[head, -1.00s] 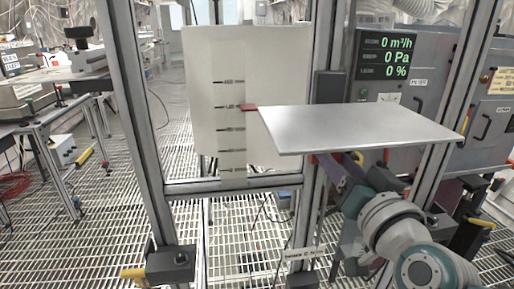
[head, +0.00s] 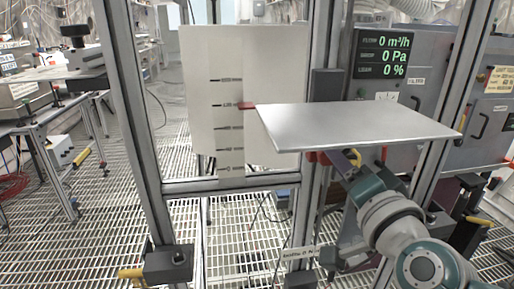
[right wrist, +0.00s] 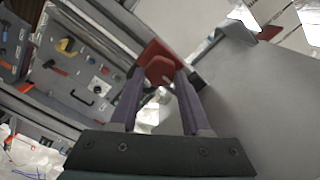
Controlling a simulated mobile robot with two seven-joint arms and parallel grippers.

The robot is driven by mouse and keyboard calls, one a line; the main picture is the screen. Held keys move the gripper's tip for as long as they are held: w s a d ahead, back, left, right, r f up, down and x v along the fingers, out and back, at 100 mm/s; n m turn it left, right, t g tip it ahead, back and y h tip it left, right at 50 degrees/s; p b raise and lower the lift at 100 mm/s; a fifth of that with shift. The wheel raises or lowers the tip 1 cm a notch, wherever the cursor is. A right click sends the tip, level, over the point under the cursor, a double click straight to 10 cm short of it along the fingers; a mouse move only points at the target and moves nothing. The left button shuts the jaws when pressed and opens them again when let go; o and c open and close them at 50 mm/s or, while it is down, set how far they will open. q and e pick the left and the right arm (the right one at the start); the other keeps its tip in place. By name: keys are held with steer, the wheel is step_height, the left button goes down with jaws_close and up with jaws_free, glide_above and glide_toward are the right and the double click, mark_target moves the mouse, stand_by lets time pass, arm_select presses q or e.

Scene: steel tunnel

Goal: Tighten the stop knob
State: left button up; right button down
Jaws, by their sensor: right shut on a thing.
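The stop knob is red (right wrist: 160,70) and sits between my right gripper's fingertips in the right wrist view. My right gripper (right wrist: 156,78) has two purple fingers, shut on the knob from either side. In the head view the right gripper (head: 329,162) is under the grey plate (head: 355,124), with red parts at its tips partly hidden by the plate. The plate is level on the upright post, and a red pointer (head: 247,105) at its left is against the marked scale (head: 229,128). My left gripper is not in view.
A metal frame post (head: 128,95) stands left of the scale. A display (head: 384,55) reads 0 m³/h, 0 Pa and 0 %. Grey cabinets (head: 488,115) stand behind my right arm. A table (head: 40,102) is at far left. The grated floor is open between.

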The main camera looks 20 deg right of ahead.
stand_by(0.3)
steer(key=shift+c, duration=1.8)
jaws_free()
steer(key=v, duration=1)
